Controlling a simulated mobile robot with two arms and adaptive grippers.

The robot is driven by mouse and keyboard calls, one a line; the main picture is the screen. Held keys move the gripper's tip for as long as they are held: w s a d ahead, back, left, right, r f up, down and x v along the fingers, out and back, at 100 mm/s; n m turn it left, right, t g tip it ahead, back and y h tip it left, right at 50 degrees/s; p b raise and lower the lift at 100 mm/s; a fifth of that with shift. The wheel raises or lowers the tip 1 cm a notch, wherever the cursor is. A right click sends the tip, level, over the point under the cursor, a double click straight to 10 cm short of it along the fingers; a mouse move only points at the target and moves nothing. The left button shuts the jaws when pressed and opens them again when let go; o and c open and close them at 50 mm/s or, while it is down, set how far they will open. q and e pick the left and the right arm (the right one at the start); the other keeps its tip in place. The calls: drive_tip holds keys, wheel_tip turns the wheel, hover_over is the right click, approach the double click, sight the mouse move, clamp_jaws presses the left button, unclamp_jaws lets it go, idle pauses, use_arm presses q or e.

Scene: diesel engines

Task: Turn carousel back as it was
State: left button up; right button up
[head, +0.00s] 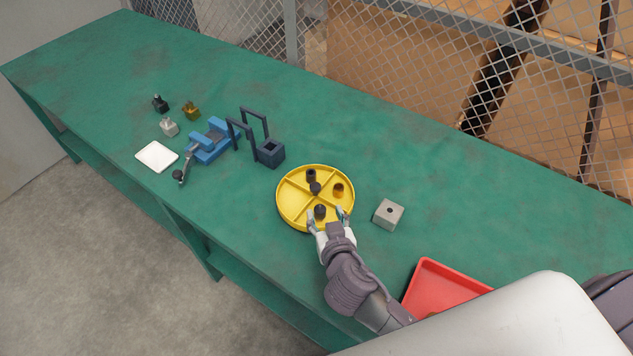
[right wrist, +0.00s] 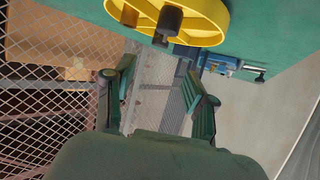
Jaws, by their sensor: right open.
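The carousel, a round yellow tray with dividers (head: 290,199), sits on the green table with a dark knob (head: 315,188) at its centre. A dark cylinder (head: 311,174) is in its far compartment, an orange-brown piece (head: 338,190) in the right one and a dark piece (head: 320,212) in the near one. The left compartment looks empty. My right gripper (head: 327,215) is open at the carousel's near edge, its fingers spread either side of the near piece. In the right wrist view the carousel (right wrist: 207,30) shows beyond the open fingers (right wrist: 160,75). My left gripper is not in view.
A grey block with a hole (head: 388,214) stands right of the carousel, and a red tray (head: 440,285) is nearer right. A dark frame with a box (head: 270,153), a blue fixture (head: 212,140), a white plate (head: 156,156) and small parts (head: 191,111) lie to the left.

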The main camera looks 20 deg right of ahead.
sight(316, 189)
drive_tip(key=x, duration=1.2)
drive_tip(key=shift+w+p, duration=0.1)
drive_tip(key=shift+p, duration=0.3)
clamp_jaws()
